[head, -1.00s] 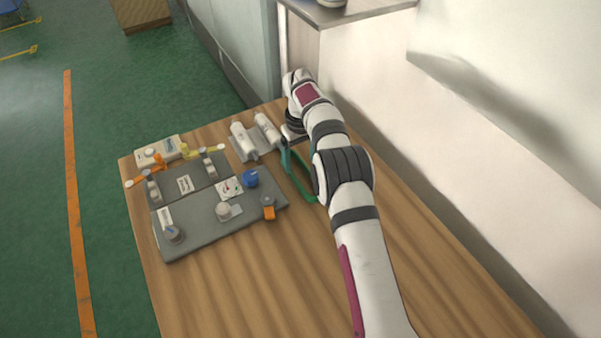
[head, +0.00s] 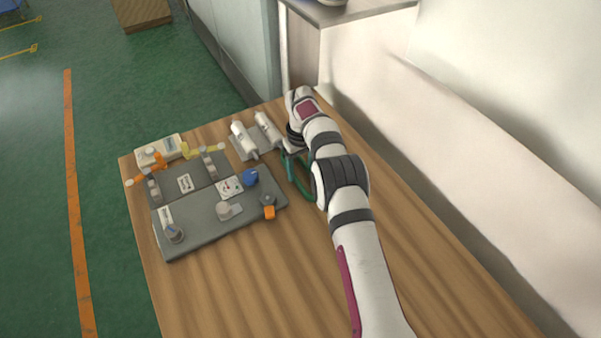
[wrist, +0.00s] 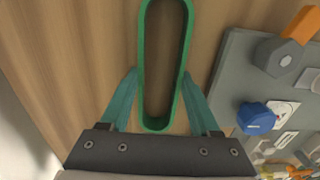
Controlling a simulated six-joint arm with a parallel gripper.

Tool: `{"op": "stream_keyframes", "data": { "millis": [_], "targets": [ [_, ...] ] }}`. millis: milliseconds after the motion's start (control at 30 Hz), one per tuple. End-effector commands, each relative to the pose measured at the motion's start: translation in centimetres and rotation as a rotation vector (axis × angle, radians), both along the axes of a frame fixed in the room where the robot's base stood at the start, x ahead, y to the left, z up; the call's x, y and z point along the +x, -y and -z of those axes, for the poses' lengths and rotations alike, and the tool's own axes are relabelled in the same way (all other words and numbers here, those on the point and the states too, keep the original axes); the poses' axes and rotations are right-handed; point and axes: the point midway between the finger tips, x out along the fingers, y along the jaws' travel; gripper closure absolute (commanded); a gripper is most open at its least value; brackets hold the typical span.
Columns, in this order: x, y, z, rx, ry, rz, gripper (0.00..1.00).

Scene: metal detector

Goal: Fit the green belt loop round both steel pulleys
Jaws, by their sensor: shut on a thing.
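The green belt loop (wrist: 156,125) is a long narrow oval in the wrist view, its far end cut off by the top edge. My gripper (wrist: 160,75) has its two teal fingers closed against the outer long sides of the loop, near its near end. In the head view the belt (head: 303,190) hangs beside my forearm, partly hidden by it. Two pale, steel-like cylinders, apparently the pulleys, stand side by side on a grey base: one on the left (head: 243,141) and one on the right (head: 267,129). The belt is apart from them, to their right.
A grey panel (head: 205,238) with knobs lies left of the belt, including a blue knob (head: 250,177) and an orange-handled part (head: 269,211). A white box (head: 160,149) sits at the back left. The wooden table (head: 270,285) is clear in front; a wall stands at right.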

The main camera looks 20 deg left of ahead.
Motion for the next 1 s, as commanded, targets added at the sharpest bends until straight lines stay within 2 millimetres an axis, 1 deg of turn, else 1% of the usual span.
{"op": "stream_keyframes", "data": {
  "millis": [167,633,900,1000],
  "targets": [
    [0.0,0.0,-0.5,0.001,0.001,0.000,0.82],
    [0.0,0.0,-4.4,0.001,0.002,0.000,0.82],
    [0.0,0.0,-4.6,0.000,0.000,0.000,0.82],
    [0.1,0.6,-5.3,0.001,0.001,0.017,0.82]
  ]
}}
